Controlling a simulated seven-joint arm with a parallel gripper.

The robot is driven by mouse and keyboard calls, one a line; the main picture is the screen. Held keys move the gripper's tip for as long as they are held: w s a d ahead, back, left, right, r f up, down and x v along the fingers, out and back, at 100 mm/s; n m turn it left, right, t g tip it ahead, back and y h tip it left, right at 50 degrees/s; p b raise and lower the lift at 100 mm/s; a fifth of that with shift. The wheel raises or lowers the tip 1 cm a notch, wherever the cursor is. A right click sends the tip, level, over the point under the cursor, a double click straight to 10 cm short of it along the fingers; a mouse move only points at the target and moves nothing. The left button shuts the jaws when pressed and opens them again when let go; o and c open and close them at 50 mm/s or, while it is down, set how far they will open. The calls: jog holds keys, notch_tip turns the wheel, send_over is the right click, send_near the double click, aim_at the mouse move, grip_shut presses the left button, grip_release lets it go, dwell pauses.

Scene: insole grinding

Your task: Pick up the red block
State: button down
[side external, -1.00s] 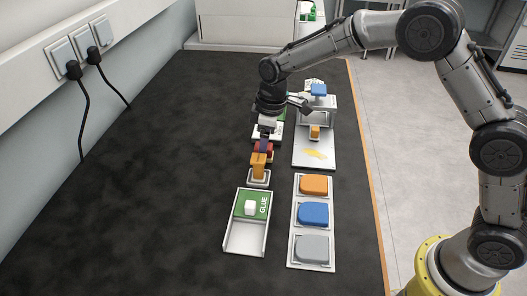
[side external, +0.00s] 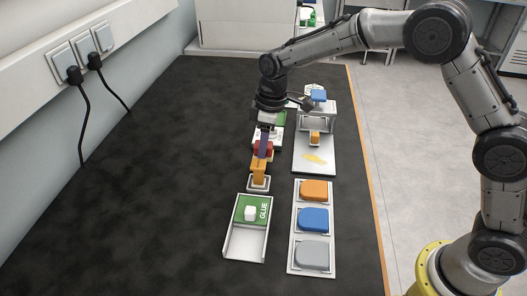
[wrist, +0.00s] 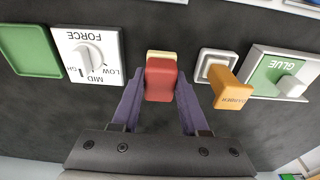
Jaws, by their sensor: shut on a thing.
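The red block (wrist: 160,80) is between the two purple fingers of my gripper (wrist: 159,92) in the wrist view. The fingers touch it on both sides, and the gripper is shut on it. A pale cream piece (wrist: 161,54) shows just beyond the block's far edge; I cannot tell whether it is joined to the block. In the side view the red block (side external: 268,152) is partly hidden by a purple finger, behind the orange block. My gripper (side external: 263,146) points down over it.
An orange lettered block (wrist: 231,90) stands close by on a white holder (wrist: 205,67). A GLUE tray (side external: 234,240) lies in front, and a rack (side external: 293,236) of orange, blue and grey pads lies to its right. A FORCE dial (wrist: 88,56) is nearby. The mat's left side is clear.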

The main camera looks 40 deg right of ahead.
jog(key=s+d+r, duration=0.3)
jog(key=s+r, duration=0.7)
jog(key=s, duration=0.3)
jog(key=shift+s+d+r, duration=0.3)
jog(key=shift+d+r, duration=0.05)
jog(key=c, duration=1.1)
grip_release()
jog(key=shift+c, duration=0.2)
grip_shut()
